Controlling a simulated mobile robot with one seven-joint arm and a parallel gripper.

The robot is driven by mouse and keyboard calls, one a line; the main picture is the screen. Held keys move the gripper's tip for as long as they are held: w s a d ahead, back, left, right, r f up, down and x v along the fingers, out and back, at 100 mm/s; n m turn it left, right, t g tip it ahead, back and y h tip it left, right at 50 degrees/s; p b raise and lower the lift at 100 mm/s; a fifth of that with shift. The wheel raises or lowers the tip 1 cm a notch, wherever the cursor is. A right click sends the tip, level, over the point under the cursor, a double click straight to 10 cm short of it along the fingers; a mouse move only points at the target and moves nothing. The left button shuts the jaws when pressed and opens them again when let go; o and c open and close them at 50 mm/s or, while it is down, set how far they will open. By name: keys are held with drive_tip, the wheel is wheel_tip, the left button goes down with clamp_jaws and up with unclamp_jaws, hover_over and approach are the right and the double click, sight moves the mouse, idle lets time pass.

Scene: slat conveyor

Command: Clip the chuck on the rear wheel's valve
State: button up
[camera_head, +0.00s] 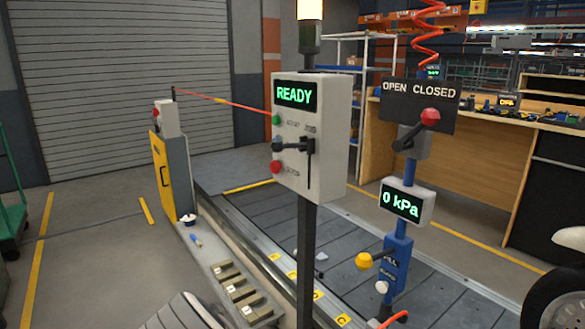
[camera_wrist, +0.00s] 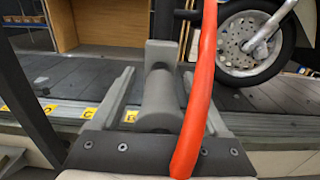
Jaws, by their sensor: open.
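My gripper (camera_wrist: 158,76) shows in the wrist view with its two grey fingers apart. A grey part with a round body and a block at its far end (camera_wrist: 160,95) lies between the fingers. It may be the chuck, but I cannot tell for sure. An orange-red hose (camera_wrist: 196,95) crosses in front of it. A scooter-like vehicle's wheel (camera_wrist: 240,45) with a pierced disc stands at the upper right. A wheel also shows at the lower right of the head view (camera_head: 560,305). I cannot tell whether it is the rear one, and no valve can be made out.
A slat conveyor (camera_head: 345,235) runs across the floor. A control box reading READY (camera_head: 310,135) stands in front of it. A blue post (camera_head: 397,262) carries a 0 kPa display (camera_head: 407,203) and a lever under an OPEN CLOSED sign (camera_head: 420,100). A wooden bench (camera_head: 455,150) stands behind.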

idle(0.6)
clamp_jaws()
idle(0.3)
drive_tip(key=shift+p+v, duration=0.6)
drive_tip(key=shift+v, duration=2.45)
